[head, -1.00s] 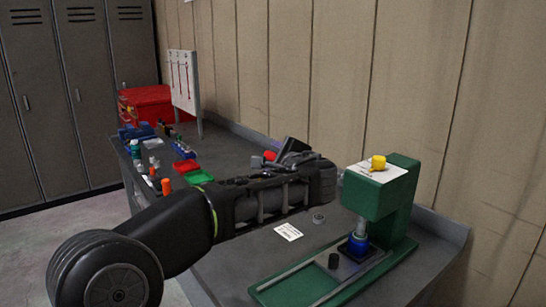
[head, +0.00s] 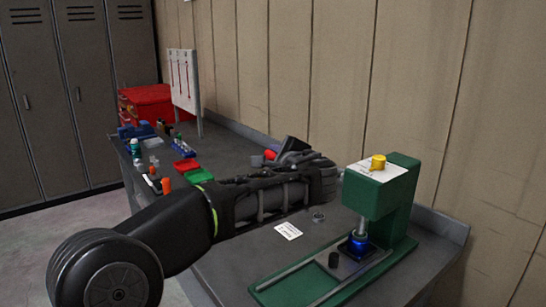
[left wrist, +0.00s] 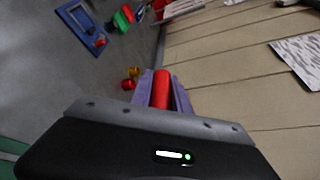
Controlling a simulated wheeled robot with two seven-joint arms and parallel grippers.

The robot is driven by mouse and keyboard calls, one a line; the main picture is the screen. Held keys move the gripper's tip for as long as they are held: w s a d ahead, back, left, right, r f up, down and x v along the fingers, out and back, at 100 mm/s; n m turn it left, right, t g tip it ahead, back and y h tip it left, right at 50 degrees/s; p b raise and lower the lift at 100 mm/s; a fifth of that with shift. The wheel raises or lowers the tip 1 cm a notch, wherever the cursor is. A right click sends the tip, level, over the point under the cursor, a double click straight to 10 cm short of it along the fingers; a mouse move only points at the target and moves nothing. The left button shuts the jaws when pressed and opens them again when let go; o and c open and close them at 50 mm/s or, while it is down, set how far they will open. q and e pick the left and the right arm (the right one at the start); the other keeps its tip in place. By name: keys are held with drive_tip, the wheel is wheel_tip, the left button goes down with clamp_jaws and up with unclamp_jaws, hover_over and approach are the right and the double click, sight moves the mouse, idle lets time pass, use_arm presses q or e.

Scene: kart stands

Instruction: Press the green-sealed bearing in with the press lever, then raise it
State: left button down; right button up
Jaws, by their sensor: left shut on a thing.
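The green press (head: 385,205) stands at the right of the bench, with a white plate and a yellow knob on top. Its silver ram (head: 361,228) reaches down to a blue part (head: 357,248) on the press base. I cannot make out a green-sealed bearing there. My left gripper (head: 277,155) is beyond my forearm, left of the press head. It is shut on a red grip (left wrist: 160,88), which looks like the lever's handle. The red grip also shows in the head view (head: 270,154). My forearm hides the rest of the lever. My right gripper is out of view.
A small ring (head: 318,217) and a white card (head: 288,231) lie on the bench. Red and green trays (head: 200,176), several small parts and a red box (head: 145,103) are farther back. A wall runs behind.

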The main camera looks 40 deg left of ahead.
use_arm(q)
drive_tip(key=shift+f, duration=0.1)
idle(0.7)
wheel_tip(320, 180, down, 12)
drive_tip(key=s+n+t+b, duration=0.1)
drive_tip(key=n+b, duration=0.2)
drive_tip(key=b, duration=1.9)
drive_tip(key=shift+s+a+n+t+y, duration=0.25)
drive_tip(key=shift+s+n+t+y, duration=0.05)
drive_tip(key=shift+s+n+y, duration=0.1)
drive_tip(key=c, duration=1.3)
unclamp_jaws()
drive_tip(key=shift+w, duration=0.1)
drive_tip(key=shift+o, duration=0.2)
drive_tip(key=shift+d+r, duration=0.1)
drive_tip(key=shift+r, duration=0.1)
drive_tip(key=v, duration=0.7)
drive_tip(key=shift+s+d, duration=0.25)
